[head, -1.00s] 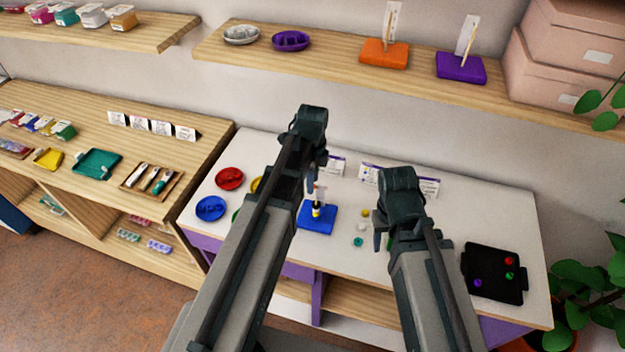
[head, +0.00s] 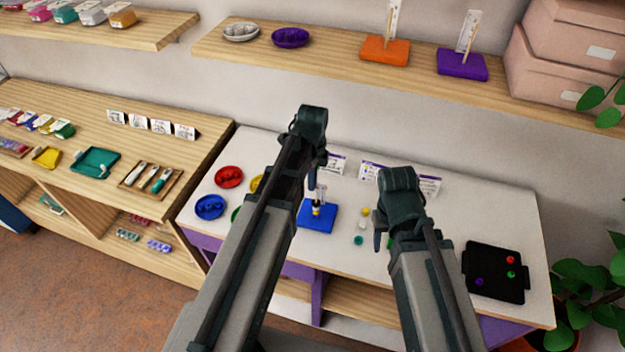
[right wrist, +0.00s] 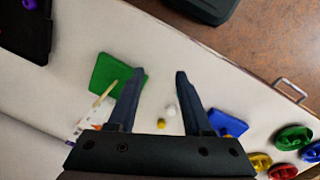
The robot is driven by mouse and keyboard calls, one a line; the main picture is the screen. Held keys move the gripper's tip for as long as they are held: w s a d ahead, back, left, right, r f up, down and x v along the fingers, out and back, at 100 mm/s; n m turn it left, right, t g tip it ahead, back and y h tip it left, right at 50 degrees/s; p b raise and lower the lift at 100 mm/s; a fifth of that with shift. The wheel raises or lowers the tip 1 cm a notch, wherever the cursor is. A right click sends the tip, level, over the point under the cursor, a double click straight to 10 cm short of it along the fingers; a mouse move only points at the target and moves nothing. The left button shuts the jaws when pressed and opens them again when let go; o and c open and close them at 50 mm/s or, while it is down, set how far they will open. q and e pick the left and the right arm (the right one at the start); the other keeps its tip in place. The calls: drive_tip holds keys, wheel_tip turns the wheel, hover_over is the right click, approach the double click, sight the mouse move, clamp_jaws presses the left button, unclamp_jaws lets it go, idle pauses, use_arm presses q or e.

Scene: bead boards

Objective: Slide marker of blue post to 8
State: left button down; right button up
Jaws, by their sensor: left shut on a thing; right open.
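The blue post's base (head: 318,217) sits on the white table in the middle of the head view, with yellow and dark beads low on its rod and a white scale card (head: 322,194) behind. My left gripper (head: 312,185) is shut at the upper part of this post. Its fingers hide what they hold, apparently the marker, and I cannot read the number there. In the right wrist view the blue base (right wrist: 228,123) shows beyond the right finger. My right gripper (right wrist: 160,85) is open and empty; in the head view it (head: 381,238) hangs over the table to the right.
A green post base (right wrist: 116,76) stands beside my right gripper's left finger. Loose beads lie between the posts, including a white bead (right wrist: 170,110) and a teal bead (head: 358,240). A black tray (head: 496,290) is at the right; red (head: 229,177) and blue (head: 210,207) dishes are at the left.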

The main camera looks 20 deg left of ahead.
use_arm(q)
drive_tip(key=c, duration=0.8)
unclamp_jaws()
drive_tip(key=shift+r, duration=0.1)
wheel_tip(320, 180, up, 14)
drive_tip(key=p, duration=1.4)
drive_tip(key=shift+f, duration=0.2)
